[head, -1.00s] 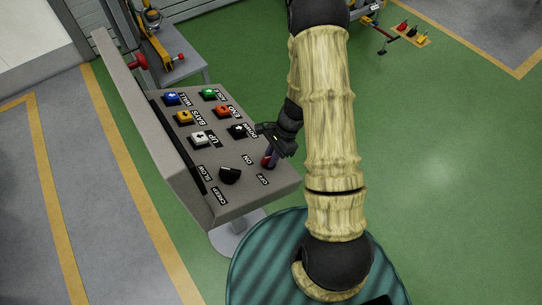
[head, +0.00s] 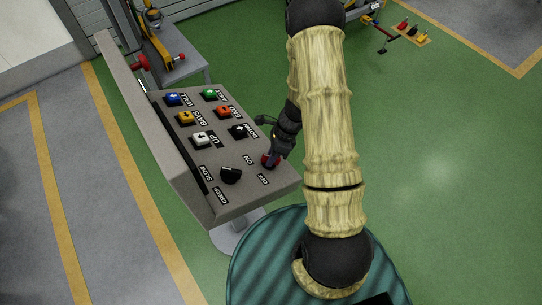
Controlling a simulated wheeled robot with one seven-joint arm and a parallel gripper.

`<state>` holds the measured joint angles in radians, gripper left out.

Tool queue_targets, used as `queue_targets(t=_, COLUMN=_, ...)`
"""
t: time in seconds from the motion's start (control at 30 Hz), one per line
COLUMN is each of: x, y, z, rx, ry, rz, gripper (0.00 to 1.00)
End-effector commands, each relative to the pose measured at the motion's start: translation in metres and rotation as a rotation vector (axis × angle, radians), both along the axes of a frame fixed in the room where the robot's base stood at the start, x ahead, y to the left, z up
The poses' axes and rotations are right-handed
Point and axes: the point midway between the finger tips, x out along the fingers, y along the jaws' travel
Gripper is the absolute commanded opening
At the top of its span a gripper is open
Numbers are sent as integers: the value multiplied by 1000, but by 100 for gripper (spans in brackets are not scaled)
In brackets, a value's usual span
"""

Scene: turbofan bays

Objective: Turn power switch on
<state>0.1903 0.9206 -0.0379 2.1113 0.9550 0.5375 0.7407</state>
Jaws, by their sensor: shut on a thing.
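ON is on the far side and OFF on the near side. My gripper (head: 273,158) is shut on the switch at the right part of the panel. Its fingers and wrist hide much of the knob, so I cannot tell exactly which way it points.
A black rotary knob (head: 231,175) marked SLOW and CREEP sits left of the switch. Green floor (head: 440,170) is open on the right.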

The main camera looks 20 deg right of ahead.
Motion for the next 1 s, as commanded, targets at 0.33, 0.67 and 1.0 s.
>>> queue_targets(t=0.33, x=1, y=0, z=1, rx=-1, ry=-3, rz=-4, gripper=32)
queue_targets(t=0.67, x=1, y=-1, z=1, rx=-1, ry=-2, rz=-1, gripper=36)
queue_targets(t=1.0, x=6, y=-16, z=32, rx=-3, ry=-7, rz=0, gripper=36)
